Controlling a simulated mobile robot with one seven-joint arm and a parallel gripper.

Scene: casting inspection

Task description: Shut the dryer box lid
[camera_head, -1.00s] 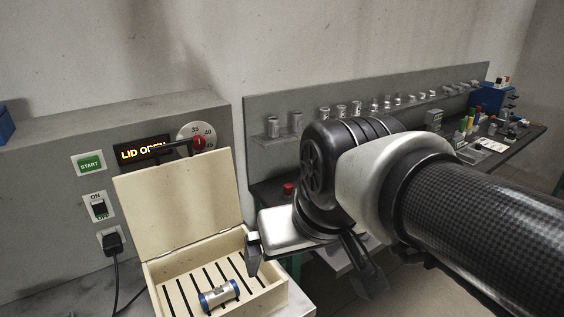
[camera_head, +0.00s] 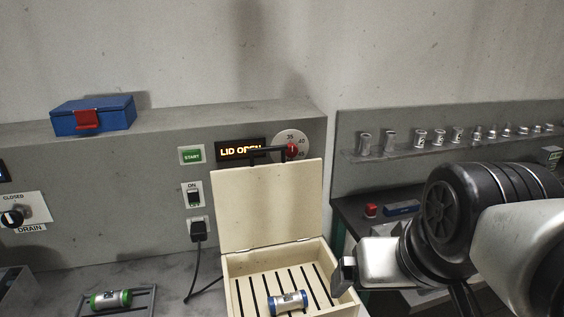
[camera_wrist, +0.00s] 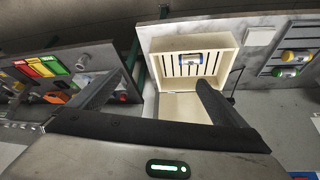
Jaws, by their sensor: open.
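The cream dryer box (camera_head: 238,297) stands on the grey bench with its lid (camera_head: 272,205) raised upright at the back. A silver part with blue end bands (camera_head: 288,302) lies on its slotted floor. The display (camera_head: 240,150) reads LID OPEN. My gripper (camera_head: 405,290) is open and empty, at the right of the box; one finger shows close to its right wall, and I cannot tell whether they touch. In the wrist view the box (camera_wrist: 236,55) and lid (camera_wrist: 180,107) show beyond my spread fingers (camera_wrist: 156,92).
A black plug and cable (camera_head: 198,232) hang left of the box. A tray with a green-banded part (camera_head: 110,299) lies further left. A blue case (camera_head: 93,116) sits on the ledge.

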